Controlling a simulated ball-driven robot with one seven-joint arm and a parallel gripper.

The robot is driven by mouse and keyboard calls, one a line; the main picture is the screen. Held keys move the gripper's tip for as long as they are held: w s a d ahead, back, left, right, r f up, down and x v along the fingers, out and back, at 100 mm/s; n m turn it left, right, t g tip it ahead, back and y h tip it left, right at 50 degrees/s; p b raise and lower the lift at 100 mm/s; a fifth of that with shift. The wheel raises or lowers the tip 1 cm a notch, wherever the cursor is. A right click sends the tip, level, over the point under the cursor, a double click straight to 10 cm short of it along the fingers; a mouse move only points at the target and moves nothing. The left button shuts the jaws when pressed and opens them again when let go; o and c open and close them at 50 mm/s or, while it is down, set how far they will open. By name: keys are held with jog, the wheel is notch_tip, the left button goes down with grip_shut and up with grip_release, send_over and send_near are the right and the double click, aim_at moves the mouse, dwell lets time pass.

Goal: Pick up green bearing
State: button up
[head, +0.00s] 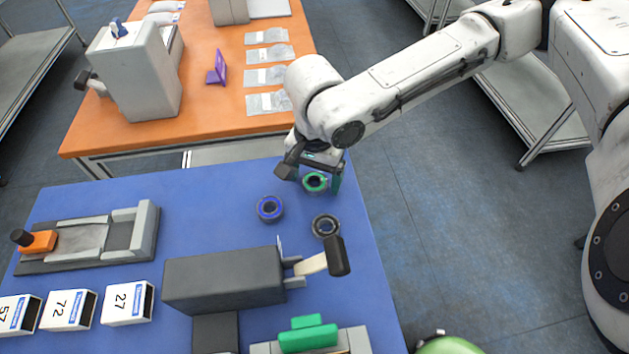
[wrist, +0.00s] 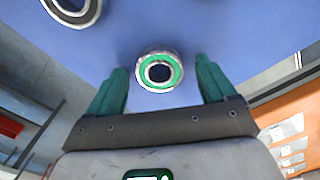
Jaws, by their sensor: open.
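The green bearing (head: 315,182) is a ring with a green face and a dark hole. It lies on the blue table near its far right corner. In the wrist view the green bearing (wrist: 159,72) is centred just beyond and between the fingertips. My gripper (head: 314,180) is directly over it in the head view, with a finger on either side. In the wrist view my gripper (wrist: 160,78) shows two green fingers spread apart, with nothing held between them. I cannot tell exactly how high the fingertips are above the table.
A blue bearing (head: 270,208) and a dark bearing (head: 326,226) lie nearby on the blue table (head: 225,220). A dark grey press-like device (head: 222,280) with a black-handled lever stands nearer. White numbered boxes (head: 127,303) stand at the left. An orange table (head: 210,100) stands behind.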

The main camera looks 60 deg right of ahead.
jog(key=c, duration=1.2)
jog(key=shift+r, duration=0.15)
